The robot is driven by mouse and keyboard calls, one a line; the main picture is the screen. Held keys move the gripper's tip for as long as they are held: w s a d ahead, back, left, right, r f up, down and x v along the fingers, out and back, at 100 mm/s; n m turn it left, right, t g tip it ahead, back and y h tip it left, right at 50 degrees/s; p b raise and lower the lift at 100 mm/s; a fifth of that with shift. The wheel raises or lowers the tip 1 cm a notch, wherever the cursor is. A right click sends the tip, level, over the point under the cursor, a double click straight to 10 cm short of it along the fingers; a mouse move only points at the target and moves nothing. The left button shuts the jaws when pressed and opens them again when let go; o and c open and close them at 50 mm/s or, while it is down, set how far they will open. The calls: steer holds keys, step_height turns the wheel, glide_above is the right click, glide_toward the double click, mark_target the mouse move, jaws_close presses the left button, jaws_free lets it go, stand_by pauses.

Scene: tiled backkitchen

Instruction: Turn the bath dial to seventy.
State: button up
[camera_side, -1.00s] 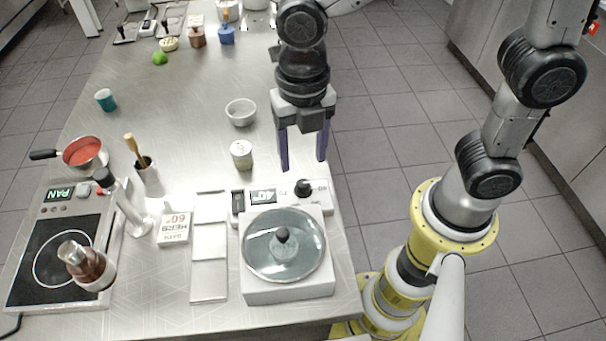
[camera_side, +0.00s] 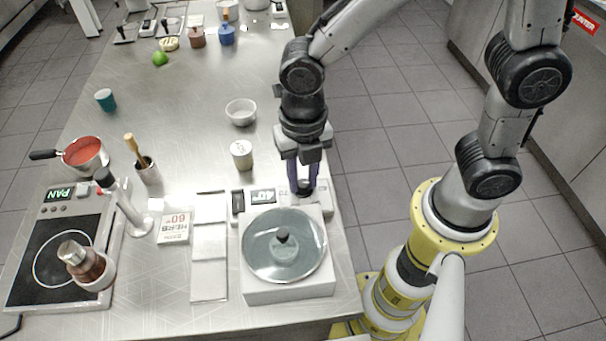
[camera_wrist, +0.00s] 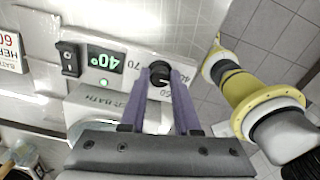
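The white bath (camera_side: 290,290) has a glass lid with a dark knob (camera_side: 282,236) and stands at the table's near right corner. Its control strip carries a black dial (camera_wrist: 160,71), a rocker switch (camera_wrist: 70,59) and a green display (camera_wrist: 105,60) that reads 40°. Numbers are printed around the dial, among them what looks like 70 on its left. My gripper (camera_side: 303,190) points down over the dial. Its purple fingers, seen in the wrist view (camera_wrist: 162,80), stand on both sides of the dial and appear closed on it. The fingers partly hide the dial in the side view.
A card (camera_side: 175,228) reading 60° lies left of the bath, beside white tiles (camera_side: 209,265).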

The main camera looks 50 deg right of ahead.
jaws_close()
